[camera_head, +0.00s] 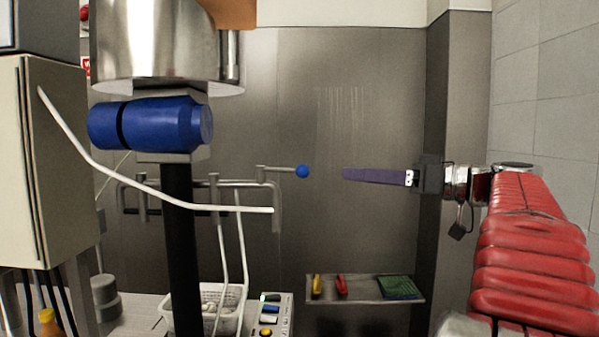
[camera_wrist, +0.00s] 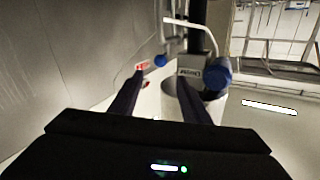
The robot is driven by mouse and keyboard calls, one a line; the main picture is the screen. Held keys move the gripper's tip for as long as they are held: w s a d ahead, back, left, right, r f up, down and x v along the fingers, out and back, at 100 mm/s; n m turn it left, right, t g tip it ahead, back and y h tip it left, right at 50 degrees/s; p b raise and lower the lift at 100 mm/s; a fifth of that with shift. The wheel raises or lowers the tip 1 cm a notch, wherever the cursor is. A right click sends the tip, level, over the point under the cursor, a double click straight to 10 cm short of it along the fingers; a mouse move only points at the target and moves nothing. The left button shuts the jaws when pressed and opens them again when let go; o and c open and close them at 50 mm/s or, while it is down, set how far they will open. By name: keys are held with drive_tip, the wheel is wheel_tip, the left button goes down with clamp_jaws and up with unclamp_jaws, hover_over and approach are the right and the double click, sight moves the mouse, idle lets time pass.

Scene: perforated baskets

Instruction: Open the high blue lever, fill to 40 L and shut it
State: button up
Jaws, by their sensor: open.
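The blue-knobbed lever (camera_head: 302,171) sticks out to the right from a pipe fitting, its rod about level. Its blue knob also shows in the wrist view (camera_wrist: 160,61), ahead of and between my fingers. My gripper (camera_head: 347,173) comes from the right at about the knob's height, with a visible gap to the knob. In the wrist view the gripper (camera_wrist: 161,77) has its two dark purple fingers apart with nothing between the tips. No litre reading is legible in either view.
A white bent tube (camera_head: 140,185) crosses in front of the pipes. Below are a perforated basket (camera_head: 222,312), a button panel (camera_head: 270,315) and a shelf (camera_head: 365,289) holding small items.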

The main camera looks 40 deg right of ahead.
sight(303, 169)
drive_tip(key=x, duration=1.4)
drive_tip(key=shift+s, duration=0.1)
clamp_jaws()
idle(0.5)
